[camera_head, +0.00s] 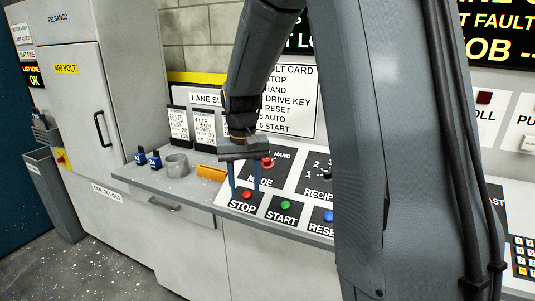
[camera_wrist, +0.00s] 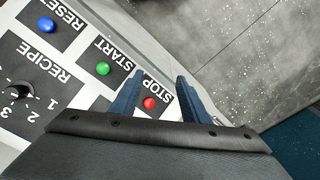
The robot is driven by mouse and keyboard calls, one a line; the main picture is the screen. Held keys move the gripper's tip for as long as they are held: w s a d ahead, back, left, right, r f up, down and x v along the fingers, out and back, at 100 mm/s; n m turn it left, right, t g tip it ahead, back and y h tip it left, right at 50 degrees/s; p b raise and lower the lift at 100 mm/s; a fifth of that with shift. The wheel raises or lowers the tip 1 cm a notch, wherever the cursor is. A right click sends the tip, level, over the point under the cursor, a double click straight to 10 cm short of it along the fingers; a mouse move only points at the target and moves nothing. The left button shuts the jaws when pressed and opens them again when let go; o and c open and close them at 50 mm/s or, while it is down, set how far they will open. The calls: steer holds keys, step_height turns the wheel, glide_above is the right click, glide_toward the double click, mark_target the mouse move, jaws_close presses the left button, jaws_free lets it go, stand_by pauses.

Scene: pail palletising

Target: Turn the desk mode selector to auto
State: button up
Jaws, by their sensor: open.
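The mode selector (camera_head: 268,163) is a red knob on a black plate lettered MODE and HAND, on the sloping desk panel in the head view. My gripper (camera_head: 244,190) hangs over the panel just left of the selector, fingers pointing down and apart with nothing between them. I cannot tell whether the selector is touched or which way it points. In the wrist view the two blue fingers (camera_wrist: 156,84) straddle the area of the red STOP button (camera_wrist: 149,103). The selector is not visible in the wrist view.
The green START button (camera_head: 285,205), blue RESET button (camera_head: 328,216) and RECIPE dial (camera_wrist: 18,90) lie close by. A grey cup (camera_head: 177,166), an orange block (camera_head: 211,173) and blue-topped items (camera_head: 148,160) stand on the ledge at left. A fault card (camera_head: 289,100) is behind.

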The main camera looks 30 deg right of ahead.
steer(key=w+d+r+m, duration=0.35)
steer(key=w+d, duration=0.35)
steer(key=w, duration=0.4)
steer(key=m+g, duration=0.1)
steer(key=m, duration=0.1)
glide_toward(267, 161)
steer(key=shift+w, duration=0.6)
steer(key=shift+s+d+f+p, duration=0.1)
steer(key=shift+f+p, duration=0.55)
steer(key=shift+f, duration=1.25)
steer(key=shift+s+d+f+p, duration=0.1)
steer(key=shift+f+p, duration=0.5)
steer(key=shift+f, duration=1.3)
jaws_close()
steer(key=c, duration=1.1)
jaws_free()
steer(key=shift+w+h, duration=0.1)
steer(key=shift+h, duration=0.2)
